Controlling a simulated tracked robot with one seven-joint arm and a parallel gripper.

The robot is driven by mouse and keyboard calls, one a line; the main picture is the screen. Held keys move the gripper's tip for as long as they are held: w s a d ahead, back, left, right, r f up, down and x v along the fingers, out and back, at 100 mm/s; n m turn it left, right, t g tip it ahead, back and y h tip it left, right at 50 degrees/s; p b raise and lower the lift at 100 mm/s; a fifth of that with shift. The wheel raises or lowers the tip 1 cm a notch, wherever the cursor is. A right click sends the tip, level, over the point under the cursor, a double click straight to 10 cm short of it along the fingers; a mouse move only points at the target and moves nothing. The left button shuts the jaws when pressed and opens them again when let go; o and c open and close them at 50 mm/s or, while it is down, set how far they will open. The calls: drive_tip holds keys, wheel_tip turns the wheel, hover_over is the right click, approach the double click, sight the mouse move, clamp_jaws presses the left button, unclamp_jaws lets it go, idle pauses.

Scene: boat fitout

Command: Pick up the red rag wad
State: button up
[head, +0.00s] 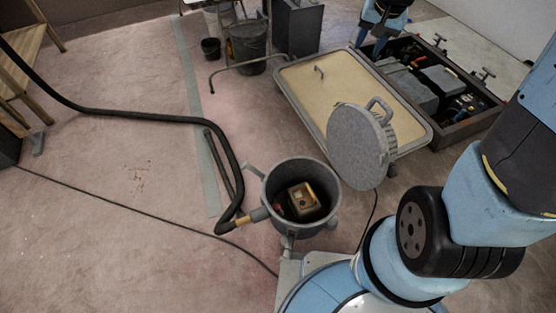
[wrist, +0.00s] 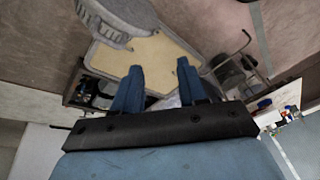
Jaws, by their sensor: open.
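A small dark red patch (head: 279,209) shows inside the open grey canister (head: 267,187), at its left wall. It may be the red rag wad, but it is too small and shaded to be sure. A box with a yellowish top (head: 302,200) sits beside it in the canister. My gripper (head: 370,47) is at the top of the head view, far from the canister, near the far left corner of the tool crate. In the wrist view my gripper (wrist: 158,66) has its two blue fingers apart with nothing between them.
The round grey lid (head: 358,147) stands tilted at the canister's right. A framed yellow panel (head: 335,88) lies behind it. The open tool crate (head: 458,128) is at the right. A black hose (head: 140,116) runs to the canister. Buckets (head: 247,45) stand at the back; the left floor is mostly clear.

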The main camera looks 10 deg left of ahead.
drive_tip(key=w+a+f+m+g, duration=0.1)
drive_tip(key=w+a+f, duration=0.2)
drive_tip(key=f, duration=0.4)
drive_tip(key=w+a+f, duration=0.2)
drive_tip(key=f, duration=0.5)
drive_tip(key=m+g+y, duration=0.2)
drive_tip(key=m+g, duration=0.1)
drive_tip(key=m, duration=0.2)
approach(278, 206)
drive_tip(key=x, duration=1)
drive_tip(key=shift+a, duration=0.1)
clamp_jaws()
